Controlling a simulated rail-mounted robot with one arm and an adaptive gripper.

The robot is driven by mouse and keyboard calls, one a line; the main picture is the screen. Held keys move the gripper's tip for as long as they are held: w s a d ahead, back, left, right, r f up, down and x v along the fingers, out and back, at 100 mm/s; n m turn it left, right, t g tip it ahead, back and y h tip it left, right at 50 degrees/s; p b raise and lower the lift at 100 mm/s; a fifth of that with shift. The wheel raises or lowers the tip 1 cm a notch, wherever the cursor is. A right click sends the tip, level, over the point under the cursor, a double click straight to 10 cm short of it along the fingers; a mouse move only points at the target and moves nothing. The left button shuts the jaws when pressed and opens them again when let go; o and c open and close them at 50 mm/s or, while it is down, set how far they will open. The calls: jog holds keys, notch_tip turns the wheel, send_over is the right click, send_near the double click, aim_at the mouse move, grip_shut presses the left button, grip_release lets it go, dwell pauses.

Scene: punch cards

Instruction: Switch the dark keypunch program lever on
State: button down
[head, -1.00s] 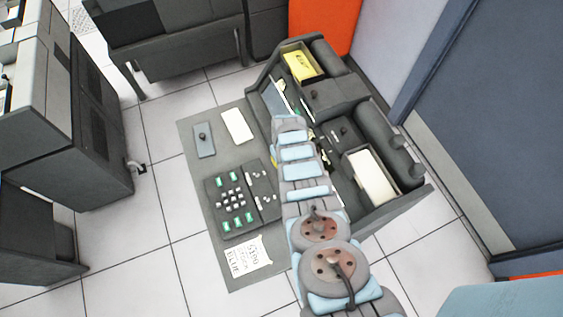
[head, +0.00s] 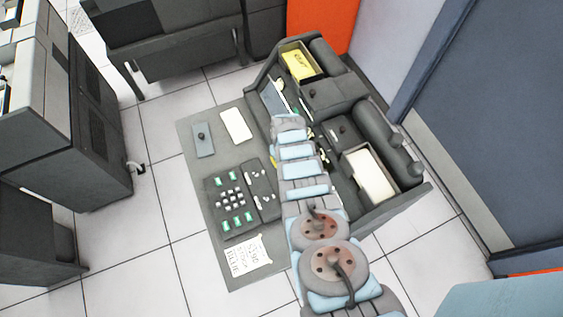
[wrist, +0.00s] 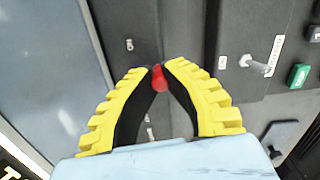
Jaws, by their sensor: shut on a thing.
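The dark keypunch (head: 425,194) stands at the centre right in the head view, with my arm stretched over it. In the wrist view my gripper (wrist: 159,70) has its yellow fingers closed around a small red lever tip (wrist: 159,79) at the dark panel. The base of this lever is hidden, so I cannot tell which way it is set. A separate pale metal toggle (wrist: 256,66) stands to the right, beside a small white label (wrist: 276,49). In the head view my arm mostly hides the gripper.
On the keypunch desk lie a dark keyboard (head: 231,205), a white card (head: 236,125) and a written note (head: 247,256). A yellow card stack (head: 299,63) and a pale card stack (head: 371,176) sit in the machine's top. A green key (wrist: 299,77) is right of the toggle.

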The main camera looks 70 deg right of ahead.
jog(key=c, duration=1)
grip_release()
jog(key=shift+c, duration=0.2)
jog(key=shift+r, duration=0.1)
jog(key=shift+w+d+r, duration=0.1)
jog(key=shift+r, duration=1.3)
notch_tip(320, 180, up, 9)
jog(key=shift+s, duration=0.25)
jog(key=shift+d, duration=0.1)
